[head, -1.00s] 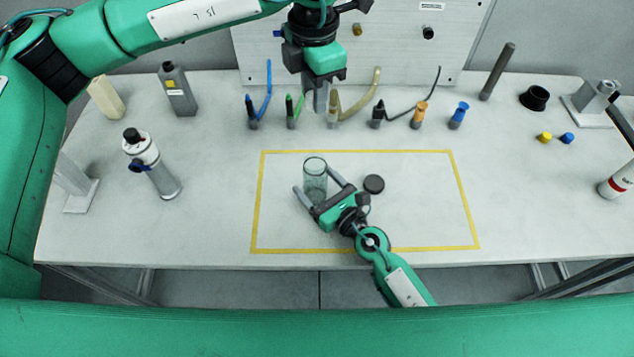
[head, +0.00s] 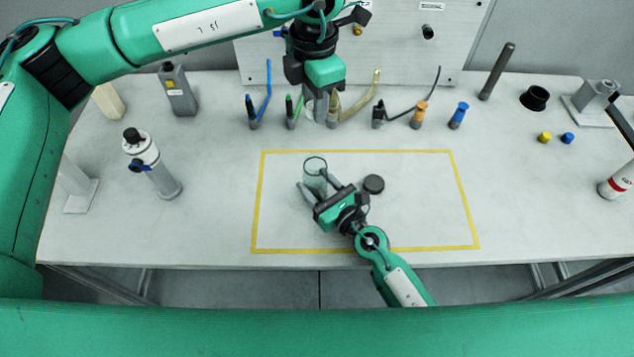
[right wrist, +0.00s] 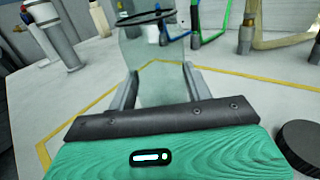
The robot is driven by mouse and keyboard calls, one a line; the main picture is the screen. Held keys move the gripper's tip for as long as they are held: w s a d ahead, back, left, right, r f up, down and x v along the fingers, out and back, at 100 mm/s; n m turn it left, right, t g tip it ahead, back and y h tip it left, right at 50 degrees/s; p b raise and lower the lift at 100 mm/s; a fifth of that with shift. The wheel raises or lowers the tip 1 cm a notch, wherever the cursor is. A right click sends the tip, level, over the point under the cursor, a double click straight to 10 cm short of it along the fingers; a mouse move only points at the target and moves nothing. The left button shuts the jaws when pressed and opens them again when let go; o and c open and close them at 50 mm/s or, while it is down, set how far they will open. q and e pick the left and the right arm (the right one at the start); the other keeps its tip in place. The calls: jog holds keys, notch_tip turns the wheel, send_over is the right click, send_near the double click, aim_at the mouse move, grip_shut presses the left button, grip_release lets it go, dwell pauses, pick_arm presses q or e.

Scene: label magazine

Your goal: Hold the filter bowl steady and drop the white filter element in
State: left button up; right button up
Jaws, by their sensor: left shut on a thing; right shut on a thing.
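The clear filter bowl (head: 316,169) stands upright inside the yellow outline; it also shows in the right wrist view (right wrist: 152,48). My right gripper (head: 322,187) is shut on the bowl, one finger on each side; its fingers also show in the right wrist view (right wrist: 160,83). My left gripper (head: 321,103) points down at the back of the table, shut on the white filter element (head: 310,112). The element is pale against the table and mostly hidden behind the fingers. The bowl's lower part is partly hidden by my right gripper.
A dark round cap (head: 373,184) lies right of the bowl. Several coloured tubes and fittings, including an orange one (head: 419,115), stand along the back. A white-and-grey canister (head: 152,165) stands at left.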

pick_arm(q)
notch_tip(320, 180, down, 11)
dwell(1.3)
jog(key=o, duration=1)
jog(key=shift+r, duration=0.15)
notch_tip(320, 180, up, 12)
jog(key=shift+f, duration=0.1)
pick_arm(e)
jog(key=o, duration=1.1)
